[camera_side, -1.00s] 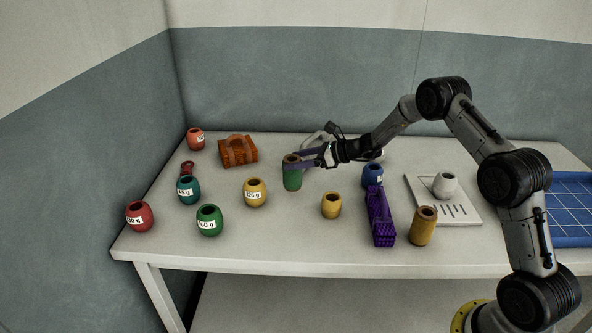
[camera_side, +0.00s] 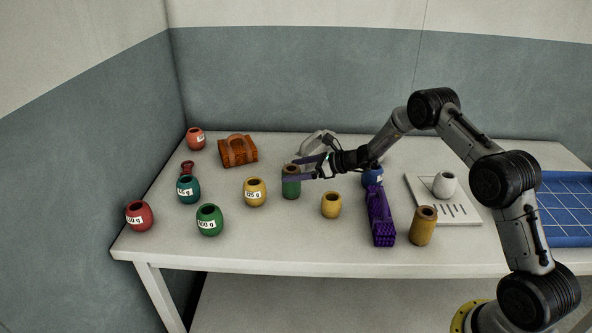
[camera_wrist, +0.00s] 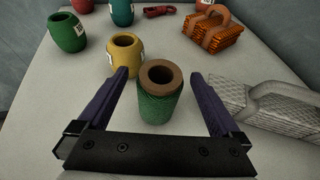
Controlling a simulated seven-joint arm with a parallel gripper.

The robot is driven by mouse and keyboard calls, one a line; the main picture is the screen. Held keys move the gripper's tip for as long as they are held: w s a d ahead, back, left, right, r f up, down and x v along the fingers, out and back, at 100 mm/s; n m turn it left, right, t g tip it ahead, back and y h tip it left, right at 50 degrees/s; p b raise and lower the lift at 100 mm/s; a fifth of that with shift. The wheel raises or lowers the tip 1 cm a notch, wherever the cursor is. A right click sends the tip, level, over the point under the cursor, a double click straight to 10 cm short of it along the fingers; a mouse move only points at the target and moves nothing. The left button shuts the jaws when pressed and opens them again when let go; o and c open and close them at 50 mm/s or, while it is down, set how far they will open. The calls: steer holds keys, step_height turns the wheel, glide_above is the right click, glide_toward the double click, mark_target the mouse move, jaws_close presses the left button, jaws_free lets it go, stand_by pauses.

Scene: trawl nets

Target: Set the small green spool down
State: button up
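The small green spool (camera_side: 291,188), wound in green with a brown core end, stands upright on the white table (camera_side: 270,240). In the wrist view the spool (camera_wrist: 160,105) is between the two fingers of my gripper (camera_wrist: 159,74), with a visible gap on each side. My gripper (camera_side: 292,170) also shows in the side view, with its fingers spread around the spool's upper part. The fingers are open and hold nothing.
A yellow weight pot (camera_side: 255,193) stands left of the spool, and a smaller yellow pot (camera_side: 331,206) to its right. An orange net bundle (camera_side: 238,151) is behind left. A grey mesh bundle (camera_wrist: 270,103) lies close to the right finger. A purple net (camera_side: 380,215) lies farther right.

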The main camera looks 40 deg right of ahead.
steer(key=shift+r, duration=0.15)
steer(key=v, duration=1.2)
steer(key=s+a+r+n+g+y, duration=0.1)
steer(key=s+a+r+n+g, duration=0.5)
steer(key=s+a+r+n, duration=0.9)
steer(key=s+a+r+n+g+h, duration=0.1)
steer(key=s+a+n+g+h, duration=0.2)
steer(key=s+n, duration=0.65)
steer(key=s+d+n+t+h, duration=0.2)
steer(key=s+d+n+h, duration=0.2)
steer(key=s, duration=0.9)
steer(key=shift+s+n+t+h, duration=0.4)
steer(key=shift+n, duration=0.35)
